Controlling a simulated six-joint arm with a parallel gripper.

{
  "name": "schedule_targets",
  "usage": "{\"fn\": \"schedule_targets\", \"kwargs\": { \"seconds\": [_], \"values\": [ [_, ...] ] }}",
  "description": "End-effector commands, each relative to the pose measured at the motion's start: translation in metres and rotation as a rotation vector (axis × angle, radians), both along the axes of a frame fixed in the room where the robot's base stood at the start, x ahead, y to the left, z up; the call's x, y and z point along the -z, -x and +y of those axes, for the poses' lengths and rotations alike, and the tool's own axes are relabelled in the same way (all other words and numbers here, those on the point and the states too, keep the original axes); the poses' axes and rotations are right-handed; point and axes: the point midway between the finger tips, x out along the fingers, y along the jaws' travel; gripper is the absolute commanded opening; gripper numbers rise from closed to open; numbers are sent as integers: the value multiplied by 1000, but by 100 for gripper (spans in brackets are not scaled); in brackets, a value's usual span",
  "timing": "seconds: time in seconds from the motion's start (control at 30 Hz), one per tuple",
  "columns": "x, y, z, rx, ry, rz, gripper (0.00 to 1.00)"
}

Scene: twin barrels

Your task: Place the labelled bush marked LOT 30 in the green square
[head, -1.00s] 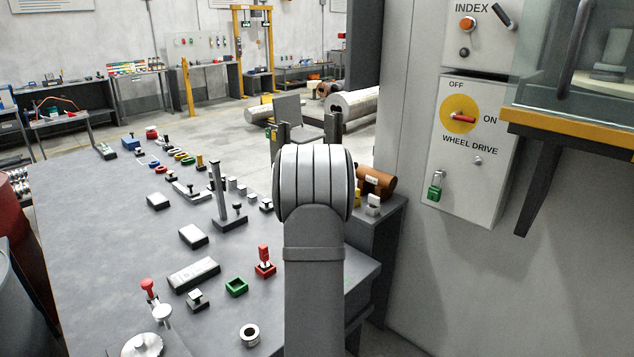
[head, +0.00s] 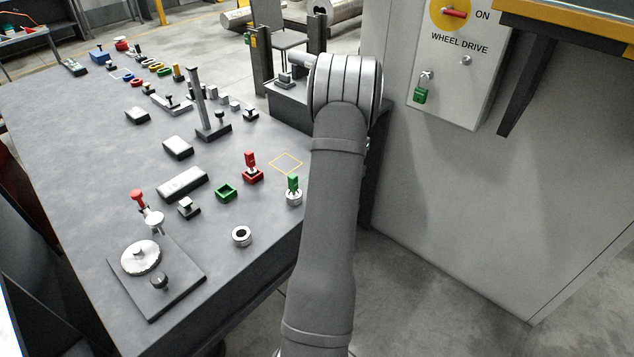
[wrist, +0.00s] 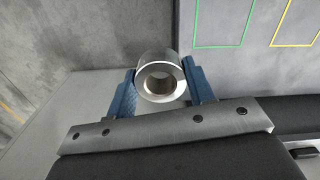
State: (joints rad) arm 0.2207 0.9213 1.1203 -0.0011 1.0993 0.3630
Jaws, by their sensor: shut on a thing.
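In the wrist view, my gripper (wrist: 160,78) is shut on a metal bush (wrist: 160,80), a short silver ring with its open bore facing the camera. One blue finger is on each side of it. No label is readable on the bush. The green square (wrist: 221,46) is an outline on a grey surface at the top of the wrist view, above and right of the bush and apart from it.
A yellow outlined square (wrist: 294,46) lies right of the green one; a yellow outline also shows on the bench (head: 286,163). Another ring (head: 242,236), a small green open block (head: 226,193), a red-handled piece (head: 251,170) and a tall post (head: 200,100) stand on the bench.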

Motion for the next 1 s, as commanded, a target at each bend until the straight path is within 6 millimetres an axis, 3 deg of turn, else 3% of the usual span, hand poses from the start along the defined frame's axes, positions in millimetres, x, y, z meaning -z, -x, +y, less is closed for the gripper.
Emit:
{"fn": "schedule_targets", "kwargs": {
  "seconds": [0.53,0.77,1.0],
  "values": [
    [61,-60,83,3,-1,1,14],
    [71,-67,93,6,0,1,14],
    [103,-67,93,6,0,1,14]
  ]
}}
